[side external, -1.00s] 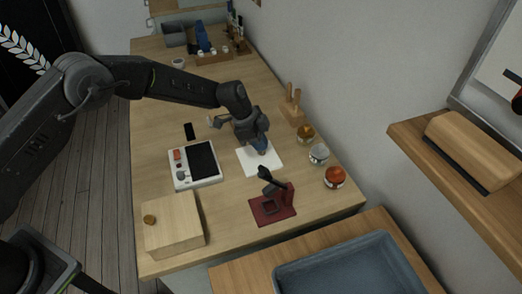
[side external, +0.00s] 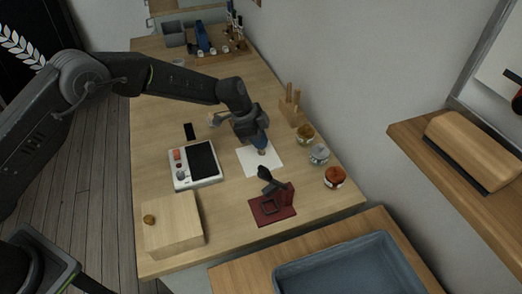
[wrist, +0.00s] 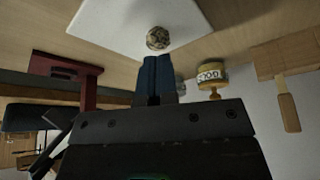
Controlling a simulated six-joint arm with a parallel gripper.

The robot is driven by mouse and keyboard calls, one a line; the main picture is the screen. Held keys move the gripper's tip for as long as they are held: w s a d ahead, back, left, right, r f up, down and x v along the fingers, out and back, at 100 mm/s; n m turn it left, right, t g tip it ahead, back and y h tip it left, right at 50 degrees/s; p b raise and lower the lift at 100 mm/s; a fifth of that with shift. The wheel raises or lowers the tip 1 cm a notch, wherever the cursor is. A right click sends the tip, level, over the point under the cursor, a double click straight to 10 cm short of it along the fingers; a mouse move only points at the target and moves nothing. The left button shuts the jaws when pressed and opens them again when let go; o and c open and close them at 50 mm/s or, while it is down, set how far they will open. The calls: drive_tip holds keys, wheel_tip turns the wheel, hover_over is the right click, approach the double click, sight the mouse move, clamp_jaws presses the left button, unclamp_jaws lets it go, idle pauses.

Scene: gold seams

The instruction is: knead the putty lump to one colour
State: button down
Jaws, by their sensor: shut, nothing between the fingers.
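The putty lump (wrist: 158,38) is a small round ball, mottled brown with darker and paler patches in the wrist view. It sits on a white sheet (wrist: 120,22). The lump (side external: 262,152) also shows in the side view, small, on the white sheet (side external: 250,168). My gripper (side external: 260,143) points down just above the lump. Its blue fingers (wrist: 156,62) are together, empty, with their tips close to the lump in the wrist view. I cannot tell whether they touch it.
Jars with gold (side external: 305,134), grey (side external: 319,154) and orange (side external: 335,176) contents stand to the right. A dark red stand (side external: 272,206) is in front. A white scale-like device (side external: 195,165) is left, a wooden block (side external: 173,225) front left. A wooden holder (side external: 292,108) stands behind.

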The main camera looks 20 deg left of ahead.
drive_tip(key=shift+f, duration=0.7)
idle(0.7)
drive_tip(key=shift+r, duration=0.75)
drive_tip(key=shift+f, duration=0.65)
idle(1.1)
drive_tip(key=shift+r, duration=0.65)
drive_tip(key=shift+f, duration=0.1)
drive_tip(key=shift+f, duration=0.35)
drive_tip(key=shift+f, duration=0.35)
idle(0.7)
